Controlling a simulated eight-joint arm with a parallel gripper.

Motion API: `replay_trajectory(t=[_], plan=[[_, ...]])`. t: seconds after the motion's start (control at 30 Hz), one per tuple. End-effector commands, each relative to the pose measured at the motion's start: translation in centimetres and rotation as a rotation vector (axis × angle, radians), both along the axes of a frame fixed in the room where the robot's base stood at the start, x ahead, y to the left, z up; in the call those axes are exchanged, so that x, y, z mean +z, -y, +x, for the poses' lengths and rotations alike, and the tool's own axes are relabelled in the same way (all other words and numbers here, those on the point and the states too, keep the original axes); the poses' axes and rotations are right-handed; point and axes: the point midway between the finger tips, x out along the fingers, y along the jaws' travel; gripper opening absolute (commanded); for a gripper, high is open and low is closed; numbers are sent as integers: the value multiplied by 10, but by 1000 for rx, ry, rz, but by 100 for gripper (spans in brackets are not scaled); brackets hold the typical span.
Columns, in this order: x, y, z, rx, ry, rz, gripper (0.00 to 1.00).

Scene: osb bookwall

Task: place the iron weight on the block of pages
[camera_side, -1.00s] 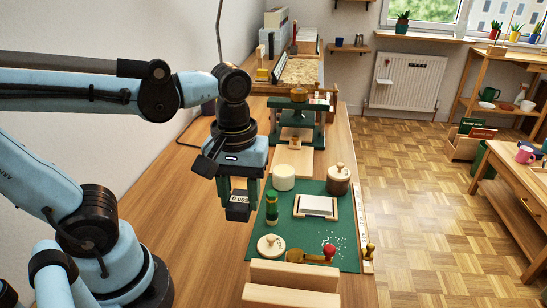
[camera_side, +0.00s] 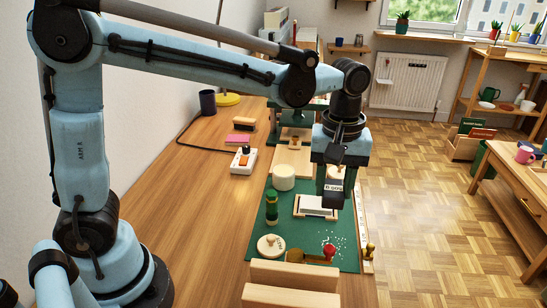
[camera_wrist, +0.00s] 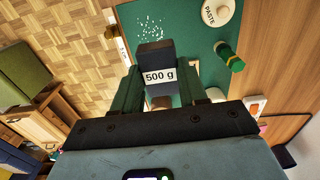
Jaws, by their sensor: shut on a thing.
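My gripper (camera_side: 335,186) is shut on the iron weight (camera_side: 335,201), a dark block with a white "500 g" label, held upright. In the wrist view the weight (camera_wrist: 156,56) sits between the green fingers of my gripper (camera_wrist: 160,80). The block of pages (camera_side: 313,206) is a pale flat stack in a light wooden surround on the green mat. In the side view the weight hangs above and in front of its right end; the exact gap is hard to tell.
The green mat (camera_side: 262,225) also holds a white pot (camera_side: 283,177), a green bottle (camera_side: 271,208), a round paste lid (camera_side: 270,246) and a red-knobbed tool (camera_side: 329,251). Wooden boards (camera_side: 294,274) stand at the front. A press (camera_side: 300,132) is behind.

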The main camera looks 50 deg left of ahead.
Motion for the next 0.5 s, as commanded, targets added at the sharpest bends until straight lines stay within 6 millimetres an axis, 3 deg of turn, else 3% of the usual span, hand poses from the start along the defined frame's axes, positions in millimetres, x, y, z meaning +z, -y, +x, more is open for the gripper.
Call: replay_trajectory(t=[0.5], plan=[[-56,-80,52,5,1,1,0]])
